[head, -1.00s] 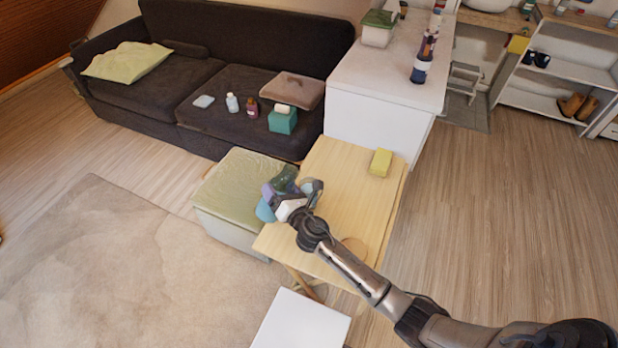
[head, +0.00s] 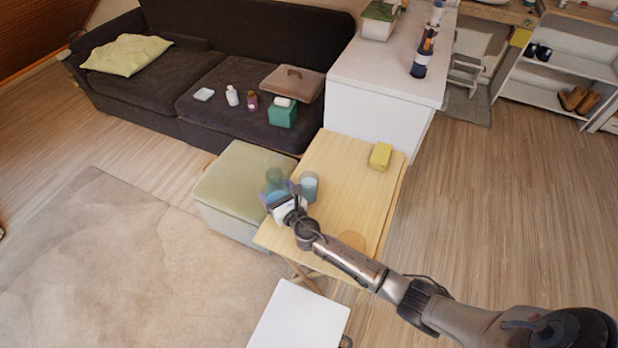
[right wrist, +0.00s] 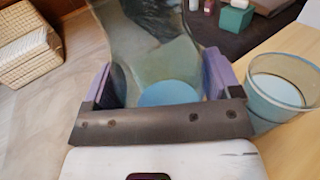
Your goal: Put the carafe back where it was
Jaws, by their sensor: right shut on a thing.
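The clear glass carafe (head: 274,180), with blue liquid low in it, is roughly upright near the table's left edge. My right gripper (head: 283,203) is shut on it. In the right wrist view the carafe (right wrist: 150,50) stands between the purple finger pads of my right gripper (right wrist: 160,82); its top is cut off. A glass (head: 309,186) with blue liquid stands on the wooden table (head: 345,205), just right of the carafe. The glass also shows in the right wrist view (right wrist: 283,88). Whether the carafe touches a surface is unclear. My left gripper is out of view.
A green-topped ottoman (head: 235,180) adjoins the table's left side. A yellow block (head: 380,156) lies at the table's back right, and a round tan disc (head: 352,240) lies near the front. The table's middle is clear. A dark sofa (head: 215,80) is behind.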

